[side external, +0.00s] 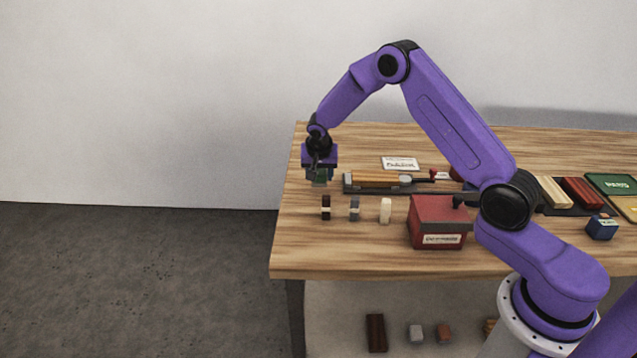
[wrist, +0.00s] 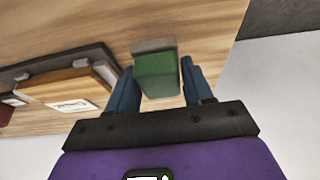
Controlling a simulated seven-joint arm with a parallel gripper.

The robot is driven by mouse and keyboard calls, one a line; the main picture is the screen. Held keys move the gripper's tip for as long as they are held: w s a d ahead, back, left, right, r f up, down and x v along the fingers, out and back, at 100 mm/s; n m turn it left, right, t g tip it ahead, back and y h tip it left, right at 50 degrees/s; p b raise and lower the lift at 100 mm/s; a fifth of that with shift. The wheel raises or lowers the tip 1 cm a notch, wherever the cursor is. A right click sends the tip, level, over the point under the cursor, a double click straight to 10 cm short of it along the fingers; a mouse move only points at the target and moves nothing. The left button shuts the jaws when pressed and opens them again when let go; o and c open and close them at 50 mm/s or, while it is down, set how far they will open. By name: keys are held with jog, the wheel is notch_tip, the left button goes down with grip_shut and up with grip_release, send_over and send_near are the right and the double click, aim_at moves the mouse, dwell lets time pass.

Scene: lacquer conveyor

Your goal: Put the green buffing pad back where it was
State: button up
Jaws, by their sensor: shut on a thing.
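The green buffing pad (wrist: 156,75) is a green block with a grey face at its far end in the wrist view. It sits between the two blue fingers of my gripper (wrist: 161,88), which is shut on it. In the side external view the pad (side external: 319,177) shows dark green below my gripper (side external: 319,168), near the far left part of the wooden table (side external: 345,255). It appears held above the tabletop, left of the conveyor. The exact height is hard to tell.
The small conveyor (side external: 375,181) lies right of my gripper. In front stand a dark block (side external: 326,207), a grey block (side external: 354,208) and a cream block (side external: 386,210). A red box (side external: 437,222) stands right of them. A white card (side external: 400,163) lies behind. The front left tabletop is clear.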

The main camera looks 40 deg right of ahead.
aim_at(319, 183)
jog(key=shift+w+f, duration=0.25)
jog(key=shift+f, duration=1.55)
jog(key=shift+f, duration=0.2)
jog(key=o, duration=1.1)
jog(key=shift+r, duration=0.1)
